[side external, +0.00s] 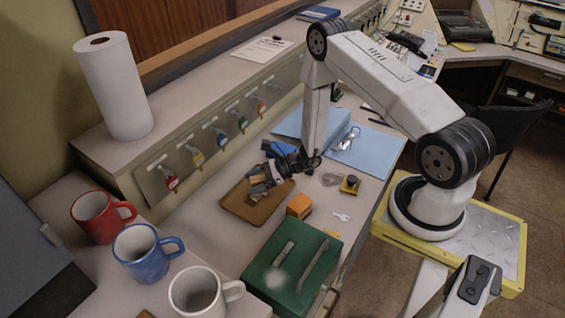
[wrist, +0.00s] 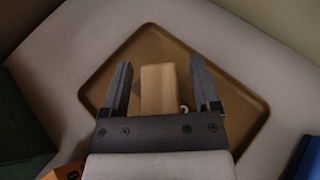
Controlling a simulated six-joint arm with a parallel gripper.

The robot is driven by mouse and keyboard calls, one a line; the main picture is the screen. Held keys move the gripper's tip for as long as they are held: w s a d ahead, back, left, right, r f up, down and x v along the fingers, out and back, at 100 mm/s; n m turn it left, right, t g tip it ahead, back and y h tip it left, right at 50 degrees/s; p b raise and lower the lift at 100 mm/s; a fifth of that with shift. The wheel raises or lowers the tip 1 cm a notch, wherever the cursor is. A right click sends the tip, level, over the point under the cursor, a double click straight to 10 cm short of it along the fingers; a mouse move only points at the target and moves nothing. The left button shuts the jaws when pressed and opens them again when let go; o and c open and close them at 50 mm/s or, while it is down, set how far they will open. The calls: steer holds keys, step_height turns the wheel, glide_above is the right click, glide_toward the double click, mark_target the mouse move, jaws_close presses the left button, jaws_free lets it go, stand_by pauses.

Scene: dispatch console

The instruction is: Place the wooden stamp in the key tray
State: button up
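The key tray (side external: 238,208) is a shallow brown tray on the desk; it fills much of the wrist view (wrist: 225,100). The wooden stamp (wrist: 160,88) is a pale wooden block between my two fingers, over the tray floor. A gap shows between the stamp and each finger, so my gripper (wrist: 160,66) is open around it and not gripping. In the side view my gripper (side external: 258,182) is low over the back of the tray and largely hides the stamp. The stamp's underside is hidden, and a small light ring-like thing shows beside it.
A green box (side external: 265,272) and an orange block (side external: 299,206) stand near the tray's front and right. A blue object (side external: 280,149) lies behind. Red (side external: 97,217), blue (side external: 138,254) and white (side external: 195,295) mugs stand at left.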

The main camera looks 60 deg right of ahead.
steer(key=shift+r, duration=0.15)
steer(key=shift+s+d+r, duration=0.1)
steer(key=shift+d, duration=0.05)
steer(key=v, duration=1.1)
steer(key=shift+s+d+r, duration=0.15)
steer(key=shift+s, duration=0.05)
stand_by(0.6)
steer(key=s+a+r+n+g+h, duration=0.3)
steer(key=r+n, duration=0.5)
steer(key=n, duration=0.5)
steer(key=s+a+r+n+g+h, duration=0.3)
steer(key=a+r+n+h, duration=0.3)
steer(key=n, duration=0.8)
step_height(320, 180, up, 3)
steer(key=shift+s+a+r+g+h, duration=0.1)
steer(key=shift+s+a+g+h, duration=0.35)
steer(key=shift+a, duration=0.6)
